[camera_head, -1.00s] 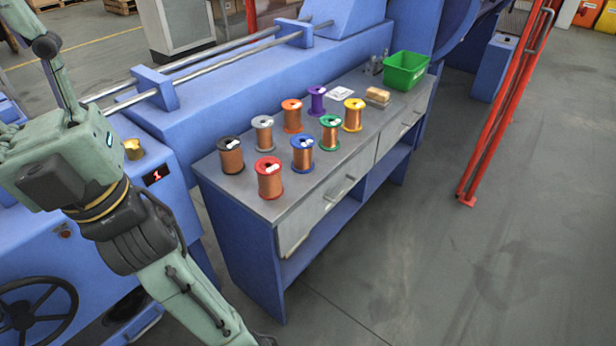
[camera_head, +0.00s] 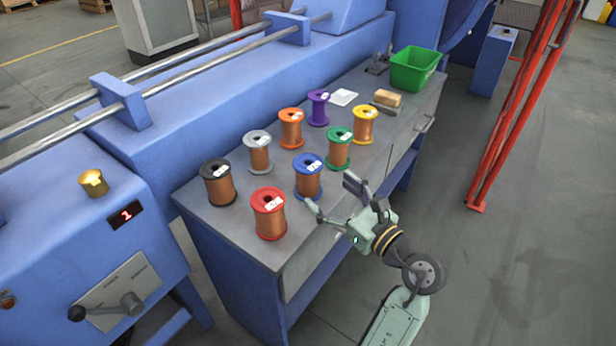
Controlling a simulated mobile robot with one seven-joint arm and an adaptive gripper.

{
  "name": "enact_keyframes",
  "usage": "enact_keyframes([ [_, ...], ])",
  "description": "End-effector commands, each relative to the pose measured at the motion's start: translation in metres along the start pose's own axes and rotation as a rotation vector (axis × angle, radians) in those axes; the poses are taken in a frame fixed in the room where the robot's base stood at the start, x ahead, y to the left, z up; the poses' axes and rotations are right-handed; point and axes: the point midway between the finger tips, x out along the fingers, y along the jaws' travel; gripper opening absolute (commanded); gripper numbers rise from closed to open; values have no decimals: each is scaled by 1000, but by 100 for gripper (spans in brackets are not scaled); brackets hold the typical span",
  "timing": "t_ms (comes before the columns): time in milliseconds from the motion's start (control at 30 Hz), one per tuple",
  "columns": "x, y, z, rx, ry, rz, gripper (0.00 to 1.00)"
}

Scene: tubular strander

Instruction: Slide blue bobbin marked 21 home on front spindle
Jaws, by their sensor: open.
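The blue bobbin (camera_head: 308,180), wound with copper wire, stands upright on the grey-topped bench, in the near row between the red and green bobbins. A white label sits on its top flange, but its number is too small to read. My gripper (camera_head: 328,191) is open and empty at the bench's front edge, to the lower right of the blue bobbin. Its spread fingers point toward the bobbin; contact cannot be made out. I cannot identify the front spindle in this view.
Red (camera_head: 269,216), black (camera_head: 218,184), grey (camera_head: 259,155), orange (camera_head: 290,130), purple (camera_head: 318,108), green (camera_head: 339,149) and yellow (camera_head: 363,126) bobbins crowd the bench (camera_head: 240,238). A green bin (camera_head: 415,70) stands at its far end. The blue machine (camera_head: 190,130) lies behind; open floor is at right.

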Motion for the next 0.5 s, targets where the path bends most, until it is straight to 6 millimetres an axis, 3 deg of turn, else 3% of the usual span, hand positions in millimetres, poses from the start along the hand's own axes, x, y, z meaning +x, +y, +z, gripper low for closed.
enact_keyframes([
  [500,64,0,6,2,-3,6,79],
])
